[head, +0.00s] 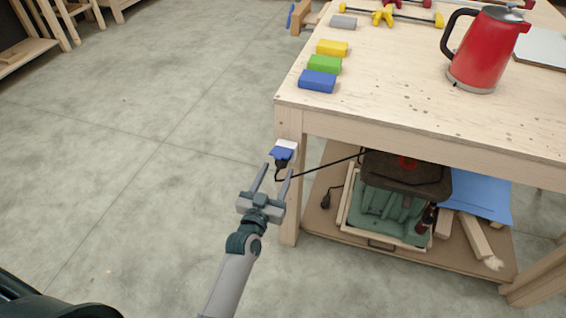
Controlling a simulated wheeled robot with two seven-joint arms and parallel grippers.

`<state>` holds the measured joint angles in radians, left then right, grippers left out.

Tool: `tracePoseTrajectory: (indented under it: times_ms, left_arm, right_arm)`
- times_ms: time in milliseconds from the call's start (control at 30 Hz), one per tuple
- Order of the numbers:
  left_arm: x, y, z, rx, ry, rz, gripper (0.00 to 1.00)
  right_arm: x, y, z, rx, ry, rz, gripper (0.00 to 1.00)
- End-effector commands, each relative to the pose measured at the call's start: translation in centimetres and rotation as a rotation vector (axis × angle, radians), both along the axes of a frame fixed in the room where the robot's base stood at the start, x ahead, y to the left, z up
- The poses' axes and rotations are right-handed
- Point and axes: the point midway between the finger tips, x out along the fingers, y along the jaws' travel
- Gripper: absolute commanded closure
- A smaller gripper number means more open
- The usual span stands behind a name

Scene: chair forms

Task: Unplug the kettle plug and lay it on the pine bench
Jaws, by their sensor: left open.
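A black plug (282,163) sits in a blue and white socket (284,149) on the front left leg of the pine bench (400,123). A black cord (325,172) runs from it to the right, under the bench top. My left gripper (277,171) is open, its two fingers pointing up toward the plug, one on each side of it in the picture. I cannot tell whether they touch it. The red kettle (484,50) stands on the bench top. My right gripper is not in view.
Blue (317,81), green (324,65) and yellow (332,48) blocks lie along the bench's left edge. The front middle of the top is clear. On the lower shelf are a second black plug (326,201), a wooden tray (345,222) and a dark bag (408,175).

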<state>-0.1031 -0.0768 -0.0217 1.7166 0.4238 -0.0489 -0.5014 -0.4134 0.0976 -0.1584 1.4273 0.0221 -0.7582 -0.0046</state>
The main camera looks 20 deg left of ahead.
Motion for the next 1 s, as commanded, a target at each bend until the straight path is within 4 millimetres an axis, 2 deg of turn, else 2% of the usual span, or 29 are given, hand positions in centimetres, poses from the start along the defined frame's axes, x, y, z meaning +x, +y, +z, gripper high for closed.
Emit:
tracePoseTrajectory:
  times_ms: [200,400,600,1000]
  left_arm:
    - [2.7,-0.1,0.0,0.001,0.001,-0.001,0.50]
    - [4.2,-0.1,-0.1,0.001,0.001,0.000,0.50]
    - [4.8,-0.2,0.0,0.001,0.001,0.000,0.50]
    - [4.8,-0.2,0.0,0.001,0.001,0.000,0.50]
  right_arm:
    - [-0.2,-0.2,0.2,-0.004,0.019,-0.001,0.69]
    - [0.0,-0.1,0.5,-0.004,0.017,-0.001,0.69]
    - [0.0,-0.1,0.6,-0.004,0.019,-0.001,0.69]
    - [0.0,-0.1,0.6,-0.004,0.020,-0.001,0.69]
